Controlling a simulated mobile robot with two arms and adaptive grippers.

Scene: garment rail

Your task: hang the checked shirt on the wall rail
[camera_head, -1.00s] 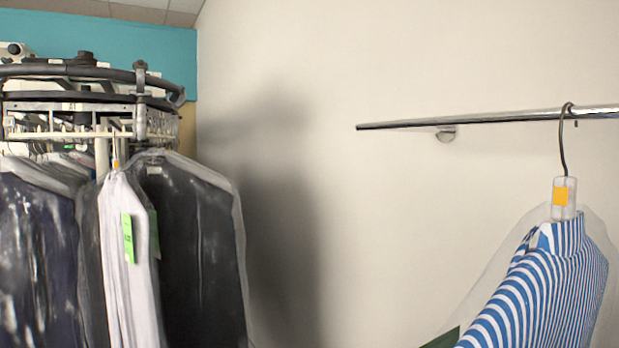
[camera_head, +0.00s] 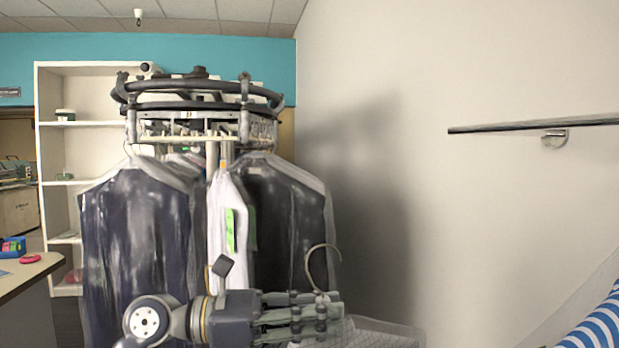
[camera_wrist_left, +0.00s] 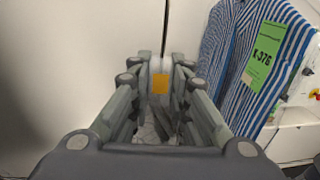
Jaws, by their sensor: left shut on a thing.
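My left gripper (camera_head: 328,308) is low in the middle of the head view, shut on a hanger's neck. The hanger's hook (camera_head: 309,265) rises bare above the fingers and touches no rail. Below and right of the fingers, part of a pale checked shirt (camera_head: 385,331) in clear plastic shows; the rest is below the frame. In the left wrist view, the fingers (camera_wrist_left: 159,70) close around the neck with its orange label (camera_wrist_left: 160,84), and a little grey cloth (camera_wrist_left: 150,132) shows between them. The wall rail (camera_head: 510,127) is up at the right, well away from the gripper. My right gripper is not seen.
A blue-striped shirt (camera_head: 597,325) in plastic is at the lower right; it shows with a green tag in the wrist view (camera_wrist_left: 262,58). A round rack (camera_head: 197,105) of bagged garments stands behind my left gripper. The visible rail's left part is bare.

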